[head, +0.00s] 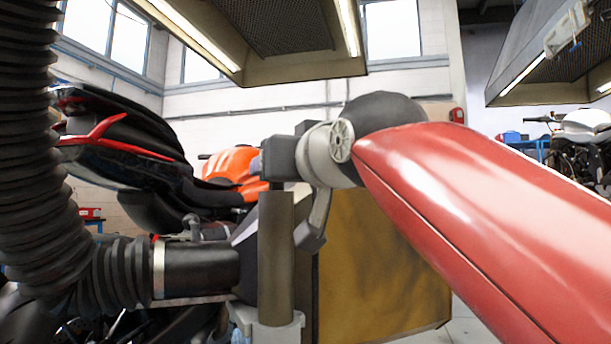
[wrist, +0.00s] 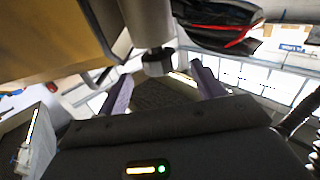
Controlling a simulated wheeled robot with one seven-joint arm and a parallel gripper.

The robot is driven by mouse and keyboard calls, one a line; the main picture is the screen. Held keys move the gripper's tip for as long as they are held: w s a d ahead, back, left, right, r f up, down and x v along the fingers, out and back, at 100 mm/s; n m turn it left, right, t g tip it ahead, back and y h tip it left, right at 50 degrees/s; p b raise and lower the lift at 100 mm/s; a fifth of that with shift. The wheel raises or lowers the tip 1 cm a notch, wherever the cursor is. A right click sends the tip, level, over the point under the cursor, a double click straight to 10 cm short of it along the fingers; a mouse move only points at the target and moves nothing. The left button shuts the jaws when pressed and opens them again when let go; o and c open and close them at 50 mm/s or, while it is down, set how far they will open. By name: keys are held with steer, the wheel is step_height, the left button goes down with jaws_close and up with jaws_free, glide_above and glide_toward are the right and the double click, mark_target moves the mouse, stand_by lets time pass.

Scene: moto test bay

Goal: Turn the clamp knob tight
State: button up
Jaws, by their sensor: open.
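A beige-grey upright post (head: 275,255) stands before me in the head view, with a short dark piece (head: 276,185) at its top. In the wrist view the same post (wrist: 146,22) comes down from the upper edge and ends in a dark round cap (wrist: 158,62), which looks like the clamp knob. My gripper (wrist: 162,87) is open. Its two purple-grey fingers stand apart on either side of the cap as seen from the wrist, with no contact visible. In the head view my gripper (head: 266,162) is at the post's top, its fingers mostly hidden.
A ribbed black hose (head: 115,272) with a metal band curves at the left. A black and red motorcycle (head: 110,135) and an orange one (head: 232,165) stand behind. A yellow-brown box (head: 385,265) is right of the post. An extraction hood (head: 255,35) hangs overhead.

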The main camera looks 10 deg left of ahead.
steer(key=shift+p+x, duration=0.35)
steer(key=shift+x, duration=2.4)
steer(key=c, duration=1)
steer(key=shift+o, duration=0.2)
